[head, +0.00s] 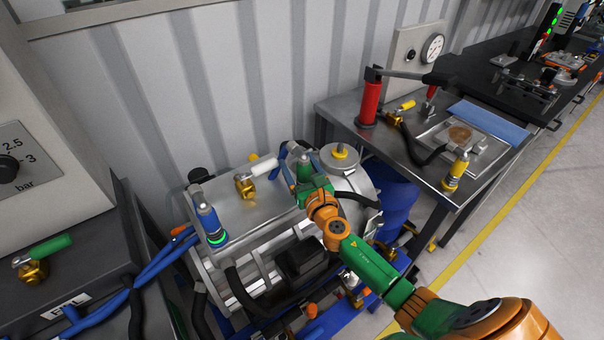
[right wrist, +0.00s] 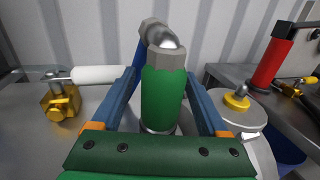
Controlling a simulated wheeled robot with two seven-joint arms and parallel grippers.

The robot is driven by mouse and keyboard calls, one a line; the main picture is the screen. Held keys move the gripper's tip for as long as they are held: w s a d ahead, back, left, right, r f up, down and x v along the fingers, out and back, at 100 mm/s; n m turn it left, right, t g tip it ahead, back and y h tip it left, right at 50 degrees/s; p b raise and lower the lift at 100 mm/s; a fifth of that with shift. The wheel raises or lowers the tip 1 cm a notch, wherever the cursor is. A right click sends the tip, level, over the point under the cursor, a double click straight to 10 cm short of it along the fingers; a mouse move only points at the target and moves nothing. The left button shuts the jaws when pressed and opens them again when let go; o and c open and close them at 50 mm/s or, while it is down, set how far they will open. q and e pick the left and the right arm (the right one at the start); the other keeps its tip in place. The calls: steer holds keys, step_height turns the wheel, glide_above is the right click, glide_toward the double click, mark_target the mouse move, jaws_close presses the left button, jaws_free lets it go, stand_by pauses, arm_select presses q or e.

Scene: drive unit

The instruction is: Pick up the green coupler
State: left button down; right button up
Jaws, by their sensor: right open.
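The green coupler (right wrist: 163,98) stands upright on the metal top of the drive unit (head: 270,213), with a grey elbow fitting on its top. It also shows in the head view (head: 304,171), partly covered by my right gripper (head: 301,164). In the right wrist view my right gripper (right wrist: 163,100) is open. Its blue fingers stand on either side of the coupler, with a visible gap on each side. The coupler's lower end is partly hidden behind the gripper's green body. My left gripper is not in view.
A blue coupler (head: 209,220) with a glowing green ring and a brass valve with a white handle (head: 256,173) stand left of the green coupler. A yellow-topped round fitting (head: 340,155) is close on its right. A steel bench (head: 340,110) holds a red hand pump (head: 369,102).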

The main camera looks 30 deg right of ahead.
mark_target(300, 154)
steer(key=shift+s+r, duration=0.2)
steer(key=shift+s, duration=0.15)
steer(key=c, duration=0.6)
jaws_close()
step_height(300, 154, up, 3)
steer(key=p, duration=0.2)
steer(key=shift+w+d+r+p, duration=0.1)
steer(key=shift+r+p, duration=0.1)
steer(key=shift+p, duration=0.1)
steer(key=s+a+r+p, duration=0.1)
steer(key=r, duration=0.1)
steer(key=s+a+r+p, duration=0.1)
steer(key=r+p, duration=0.1)
steer(key=s+a+r+p, duration=0.1)
steer(key=r, duration=0.1)
steer(key=shift+s+a+r, duration=0.1)
steer(key=shift+a, duration=0.2)
steer(key=s+a+r, duration=0.3)
steer(key=s+a, duration=0.3)
steer(key=shift+s+a+r, duration=0.15)
steer(key=shift+s+a, duration=0.15)
steer(key=shift+r+p, duration=0.3)
steer(key=shift+r, duration=0.35)
